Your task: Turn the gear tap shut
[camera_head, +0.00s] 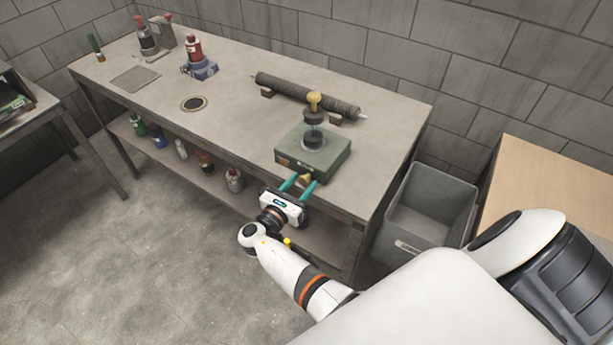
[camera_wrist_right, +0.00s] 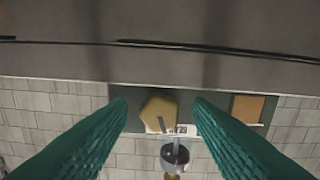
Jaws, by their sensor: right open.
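The green gear box (camera_head: 312,152) sits near the front edge of the workbench, with a glass piece and a brass knob (camera_head: 314,98) on top. A small brass tap (camera_head: 305,180) sticks out of its front face; it shows as a hexagonal knob (camera_wrist_right: 158,112) in the right wrist view. My right gripper (camera_head: 304,177) has its teal fingers open at the front of the box, one on each side of the tap. In the wrist view gaps show between the tap and both fingers. I cannot tell the tap's setting. My left gripper is out of view.
A dark mesh roller (camera_head: 300,95) lies on blocks behind the box. A red bottle on a blue stand (camera_head: 197,60) and a round plate (camera_head: 194,103) are further left on the workbench (camera_head: 240,110). Bottles stand on the lower shelf. A grey bin (camera_head: 432,205) stands right of the bench.

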